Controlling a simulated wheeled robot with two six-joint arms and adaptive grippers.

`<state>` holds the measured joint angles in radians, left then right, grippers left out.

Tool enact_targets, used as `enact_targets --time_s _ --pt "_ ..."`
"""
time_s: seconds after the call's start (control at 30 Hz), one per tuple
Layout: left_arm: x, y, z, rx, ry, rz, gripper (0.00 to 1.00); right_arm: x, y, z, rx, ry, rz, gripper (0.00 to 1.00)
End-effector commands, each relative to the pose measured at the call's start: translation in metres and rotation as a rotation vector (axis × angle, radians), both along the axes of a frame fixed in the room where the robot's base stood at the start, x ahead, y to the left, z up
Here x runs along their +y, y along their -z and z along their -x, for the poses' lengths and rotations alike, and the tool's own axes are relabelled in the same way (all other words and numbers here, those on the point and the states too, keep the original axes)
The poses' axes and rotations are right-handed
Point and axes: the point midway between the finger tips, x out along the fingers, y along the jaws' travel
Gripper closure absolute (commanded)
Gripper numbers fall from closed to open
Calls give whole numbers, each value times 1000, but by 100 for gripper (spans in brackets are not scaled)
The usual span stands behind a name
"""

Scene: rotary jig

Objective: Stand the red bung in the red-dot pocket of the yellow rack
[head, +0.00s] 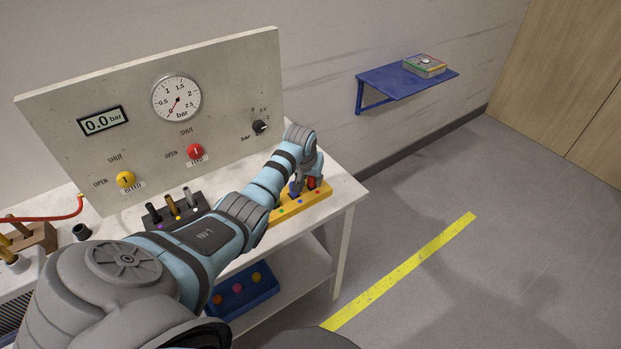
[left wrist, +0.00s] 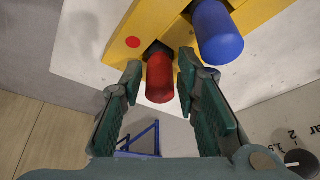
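The yellow rack (head: 287,211) lies near the right end of the white table, with coloured dots along its front. It shows at the top of the left wrist view (left wrist: 122,30). The red bung (left wrist: 160,80) stands in the rack's pocket beside the red dot (left wrist: 133,42); in the head view it is partly hidden (head: 312,183). My left gripper (left wrist: 160,75) is open, one finger on each side of the red bung, with visible gaps. A blue bung (left wrist: 217,32) stands in the neighbouring pocket. My right gripper is out of view.
A panel with a gauge (head: 176,99) and knobs stands behind the table. A dark rack (head: 178,207) with several plugs is left of the yellow rack. A blue tray (head: 243,295) is on the lower shelf. A blue wall shelf (head: 395,80) holds a box.

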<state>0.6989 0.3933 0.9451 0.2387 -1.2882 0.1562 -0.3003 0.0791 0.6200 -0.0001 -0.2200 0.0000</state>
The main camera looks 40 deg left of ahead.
Motion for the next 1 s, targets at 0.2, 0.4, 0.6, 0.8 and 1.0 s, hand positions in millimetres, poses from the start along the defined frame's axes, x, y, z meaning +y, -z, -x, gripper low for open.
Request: enact_targets --time_s 0.2,0.4,0.6,0.8,1.0 --pt "0 -2 0 0 0 0 71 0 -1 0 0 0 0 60" --pt "-2 -28 8 -3 1 -3 71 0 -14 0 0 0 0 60" --pt "-9 -72 25 -4 1 -3 71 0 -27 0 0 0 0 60" --pt "-15 -107 39 -2 0 -2 71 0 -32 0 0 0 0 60" --pt "-17 -113 43 1 -1 1 71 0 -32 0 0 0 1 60"
